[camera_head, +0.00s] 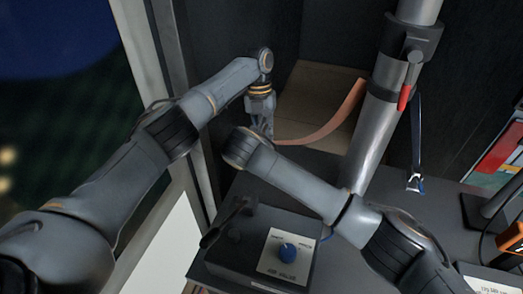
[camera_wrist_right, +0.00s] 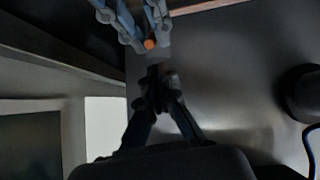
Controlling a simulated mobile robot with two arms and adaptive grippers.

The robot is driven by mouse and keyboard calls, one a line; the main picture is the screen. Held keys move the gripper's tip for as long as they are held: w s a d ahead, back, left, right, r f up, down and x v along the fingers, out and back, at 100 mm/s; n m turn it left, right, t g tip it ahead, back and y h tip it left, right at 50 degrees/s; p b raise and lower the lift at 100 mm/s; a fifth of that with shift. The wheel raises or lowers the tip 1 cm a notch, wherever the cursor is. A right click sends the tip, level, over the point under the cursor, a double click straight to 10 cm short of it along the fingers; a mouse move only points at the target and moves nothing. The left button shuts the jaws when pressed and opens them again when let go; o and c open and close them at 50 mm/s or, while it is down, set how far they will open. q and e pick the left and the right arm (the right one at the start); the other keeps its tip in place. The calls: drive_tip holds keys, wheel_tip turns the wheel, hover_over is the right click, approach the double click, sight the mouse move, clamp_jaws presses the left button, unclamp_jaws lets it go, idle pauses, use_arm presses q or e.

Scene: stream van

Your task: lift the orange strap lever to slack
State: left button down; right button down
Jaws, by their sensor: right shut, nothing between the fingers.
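A curved orange band (camera_head: 338,120) runs from beside the grey pole down to my left gripper (camera_head: 264,133). In the right wrist view a small round orange end (camera_wrist_right: 150,44) shows close by the fingers of my left gripper (camera_wrist_right: 142,30). I cannot tell whether those fingers are closed on it. My right gripper (camera_wrist_right: 160,82) is shut and empty, its tips a little below the orange end in that view. In the head view my right gripper is hidden behind its own wrist. No separate lever can be made out with certainty.
A grey pole (camera_head: 373,140) with a red-handled clamp (camera_head: 409,58) stands right of the band. A control box (camera_head: 232,257) with a blue knob (camera_head: 288,251) and a black lever (camera_head: 222,224) sits in front. A dark strap (camera_head: 416,140) hangs at right.

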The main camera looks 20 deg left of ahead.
drive_tip(key=shift+w+a+r, duration=0.15)
drive_tip(key=shift+w+r, duration=0.1)
drive_tip(key=shift+w, duration=0.25)
use_arm(q)
drive_tip(key=shift+d, duration=0.1)
use_arm(e)
drive_tip(key=shift+w+r, duration=0.65)
drive_tip(key=shift+w, duration=0.05)
use_arm(q)
drive_tip(key=c, duration=1.5)
unclamp_jaws()
drive_tip(key=shift+s+f, duration=0.1)
drive_tip(key=shift+o, duration=0.9)
use_arm(e)
drive_tip(key=shift+a+f, duration=0.1)
drive_tip(key=shift+f, duration=0.1)
